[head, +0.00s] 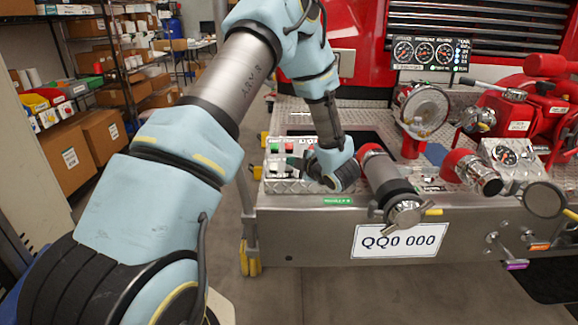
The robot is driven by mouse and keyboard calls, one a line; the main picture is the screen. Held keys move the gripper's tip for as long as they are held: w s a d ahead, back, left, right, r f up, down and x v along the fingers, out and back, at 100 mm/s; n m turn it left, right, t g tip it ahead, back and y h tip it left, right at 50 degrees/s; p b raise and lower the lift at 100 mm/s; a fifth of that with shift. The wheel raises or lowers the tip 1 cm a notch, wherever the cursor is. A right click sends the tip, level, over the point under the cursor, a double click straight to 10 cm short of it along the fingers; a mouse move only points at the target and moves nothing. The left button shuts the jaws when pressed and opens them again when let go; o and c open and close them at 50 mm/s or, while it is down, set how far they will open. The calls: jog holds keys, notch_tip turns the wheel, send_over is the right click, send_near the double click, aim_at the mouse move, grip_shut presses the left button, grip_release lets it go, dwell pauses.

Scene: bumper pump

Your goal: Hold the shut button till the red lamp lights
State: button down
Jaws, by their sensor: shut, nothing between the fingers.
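A pale control box (277,182) sits on the left end of the bumper deck. Its face carries a green square (274,147) and a red square (289,148); their labels are too small to read, and I cannot tell whether either is a lamp or a button, or lit. More small controls show at the box's left side. My gripper (294,163) is shut and empty, its dark fingers directed left over the box. I cannot tell whether the fingertips touch a button. My wrist hides the box's right part, and I cannot pick out the shut button.
Right of my wrist, a large grey pipe with a metal cap (406,215) juts from the bumper. Red valves and fittings (505,115) crowd the right side. A gauge panel (425,52) stands behind. Shelves with boxes (100,70) are at the left. Open floor lies in front.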

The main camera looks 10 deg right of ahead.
jog(key=s+r, duration=0.1)
jog(key=r+p, duration=0.1)
jog(key=s+r+p, duration=0.1)
jog(key=r, duration=0.1)
jog(key=shift+s+a+r, duration=0.1)
jog(key=shift+s+a, duration=0.1)
jog(key=shift+s, duration=0.1)
dwell(0.4)
jog(key=a+r+m+g+h, duration=0.35)
jog(key=m+h, duration=0.25)
jog(key=m, duration=0.3)
jog(key=s+a+r+m+g+y, duration=0.1)
jog(key=s+a+m+g, duration=0.7)
jog(key=s+a, duration=1)
jog(key=shift+s+r+m, duration=0.5)
jog(key=shift+s+m, duration=0.2)
jog(key=shift+s, duration=0.5)
